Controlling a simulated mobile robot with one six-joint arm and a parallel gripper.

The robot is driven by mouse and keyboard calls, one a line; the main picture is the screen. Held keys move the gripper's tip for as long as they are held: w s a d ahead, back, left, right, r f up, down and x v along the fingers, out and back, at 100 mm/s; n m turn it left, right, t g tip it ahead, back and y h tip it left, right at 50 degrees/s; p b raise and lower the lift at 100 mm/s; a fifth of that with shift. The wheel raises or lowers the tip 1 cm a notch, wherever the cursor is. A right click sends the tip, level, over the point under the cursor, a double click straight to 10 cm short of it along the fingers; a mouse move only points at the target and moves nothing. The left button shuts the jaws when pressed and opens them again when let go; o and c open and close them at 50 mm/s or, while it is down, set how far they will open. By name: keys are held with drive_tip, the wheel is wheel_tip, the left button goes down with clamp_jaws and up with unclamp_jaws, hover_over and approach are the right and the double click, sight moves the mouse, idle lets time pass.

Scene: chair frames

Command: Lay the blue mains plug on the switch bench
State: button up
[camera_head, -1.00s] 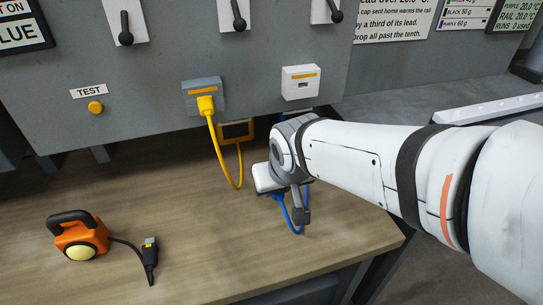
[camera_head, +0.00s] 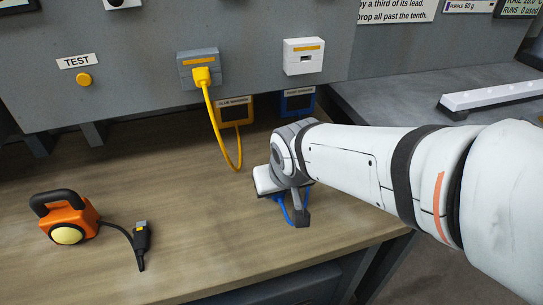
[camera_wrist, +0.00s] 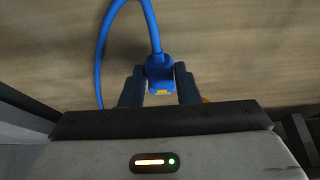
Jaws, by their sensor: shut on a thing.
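The blue mains plug (camera_wrist: 161,78) is between the two dark fingers of my gripper (camera_wrist: 160,88) in the wrist view, with its blue cable looping up and to the left. In the head view my gripper (camera_head: 290,203) is low over the wooden switch bench (camera_head: 180,215), near its right part. The plug itself is mostly hidden there behind my gripper; blue cable (camera_head: 284,212) shows below it. I cannot tell whether the plug touches the wood.
A yellow plug (camera_head: 202,77) sits in the grey socket, its cable hanging to the bench. A white socket (camera_head: 303,56) is empty. An orange lamp-like device (camera_head: 66,217) with a black plug (camera_head: 141,240) lies at left. The bench middle is clear.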

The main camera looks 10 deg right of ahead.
drive_tip(key=shift+f, duration=0.2)
drive_tip(key=shift+f+b, duration=0.9)
drive_tip(key=o, duration=1.2)
drive_tip(key=shift+r, duration=0.1)
drive_tip(key=shift+c, duration=0.2)
drive_tip(key=shift+r, duration=0.1)
drive_tip(key=p+v, duration=0.5)
drive_tip(key=v, duration=0.1)
drive_tip(key=shift+r, duration=0.35)
drive_tip(key=shift+s+d+r+p, duration=0.1)
drive_tip(key=shift+s+r+p, duration=0.3)
drive_tip(key=shift+p, duration=0.15)
